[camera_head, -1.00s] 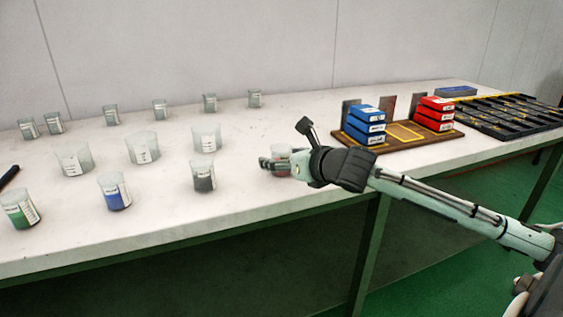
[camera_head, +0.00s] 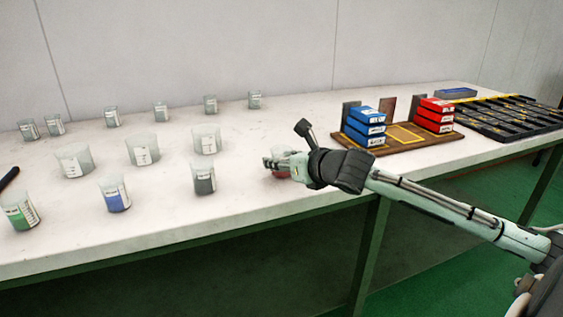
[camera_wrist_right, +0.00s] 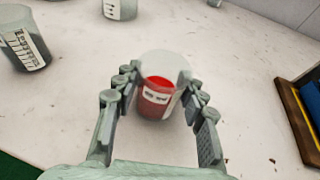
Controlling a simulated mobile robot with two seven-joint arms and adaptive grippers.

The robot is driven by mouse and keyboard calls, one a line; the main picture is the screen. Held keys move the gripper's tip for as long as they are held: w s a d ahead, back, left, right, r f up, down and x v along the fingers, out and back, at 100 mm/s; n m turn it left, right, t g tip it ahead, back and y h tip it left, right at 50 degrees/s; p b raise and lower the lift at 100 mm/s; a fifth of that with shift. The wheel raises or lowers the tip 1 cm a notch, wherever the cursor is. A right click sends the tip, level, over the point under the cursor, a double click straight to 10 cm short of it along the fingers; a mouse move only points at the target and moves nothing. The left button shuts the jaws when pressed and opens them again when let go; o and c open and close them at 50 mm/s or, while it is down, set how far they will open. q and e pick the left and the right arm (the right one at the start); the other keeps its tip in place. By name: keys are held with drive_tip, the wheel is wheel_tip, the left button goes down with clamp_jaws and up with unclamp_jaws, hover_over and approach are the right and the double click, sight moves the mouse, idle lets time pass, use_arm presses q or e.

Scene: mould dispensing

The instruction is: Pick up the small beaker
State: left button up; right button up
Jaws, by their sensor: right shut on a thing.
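A small clear beaker with red contents and a white label stands between the fingers of my right gripper (camera_head: 277,162); in the right wrist view this beaker (camera_wrist_right: 160,88) sits between the fingertips. The right gripper (camera_wrist_right: 157,90) is shut on the beaker's sides. In the head view the fingers hide most of the beaker, and only some red shows below them. The beaker looks upright, at or very near the table top; I cannot tell whether it touches. My left gripper does not show clearly.
The white table (camera_head: 240,185) also holds a dark-filled beaker (camera_head: 204,178), a blue one (camera_head: 115,194), a green one (camera_head: 20,211) and several empty beakers behind. A wooden board (camera_head: 400,142) with blue and red boxes and a black rack (camera_head: 510,118) stand right.

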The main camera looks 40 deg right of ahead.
drive_tip(key=shift+r, duration=0.5)
drive_tip(key=r, duration=0.2)
drive_tip(key=a+r, duration=0.1)
drive_tip(key=r, duration=0.1)
drive_tip(key=shift+p, duration=0.3)
drive_tip(key=a+r+p, duration=0.2)
drive_tip(key=a+r, duration=0.4)
drive_tip(key=a, duration=0.4)
use_arm(q)
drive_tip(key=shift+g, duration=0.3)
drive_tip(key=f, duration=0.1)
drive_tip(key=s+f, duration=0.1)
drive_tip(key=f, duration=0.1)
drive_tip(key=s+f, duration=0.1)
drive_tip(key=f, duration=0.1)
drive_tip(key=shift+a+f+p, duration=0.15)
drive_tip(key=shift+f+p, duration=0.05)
drive_tip(key=shift+p, duration=0.1)
use_arm(e)
wheel_tip(320, 180, up, 10)
drive_tip(key=shift+s+a, duration=0.25)
drive_tip(key=shift+a, duration=0.1)
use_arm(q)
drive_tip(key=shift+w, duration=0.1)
